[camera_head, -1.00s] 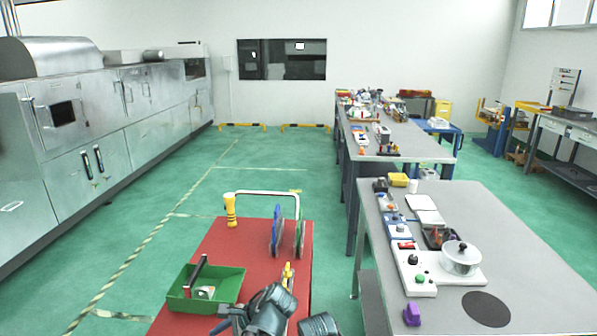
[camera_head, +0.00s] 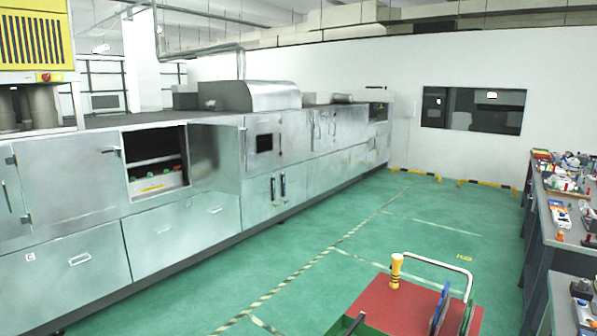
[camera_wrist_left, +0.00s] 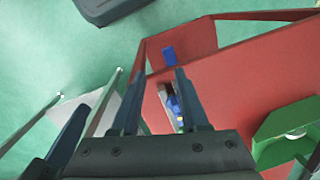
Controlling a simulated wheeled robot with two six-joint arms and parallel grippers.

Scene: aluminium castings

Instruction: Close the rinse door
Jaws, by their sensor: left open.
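A long metal washing machine stands along the left in the head view. One compartment, an open bay (camera_head: 155,162), shows a dark inside with red and green items. A metal door panel (camera_head: 215,158) stands swung outward at the right edge of this bay; it appears to be the rinse door, though I cannot read a label. My left gripper (camera_wrist_left: 161,75) is open in the left wrist view, with its fingers apart above the red cart top and nothing seen between them. It is far from the door. Neither gripper shows in the head view.
A red cart (camera_head: 395,308) with a white handle and a yellow-topped tool stands at the lower right. Workbenches (camera_head: 540,215) line the right side. Green floor (camera_head: 330,235) with striped tape is clear between machine and cart. A green tray (camera_wrist_left: 285,135) sits on the cart.

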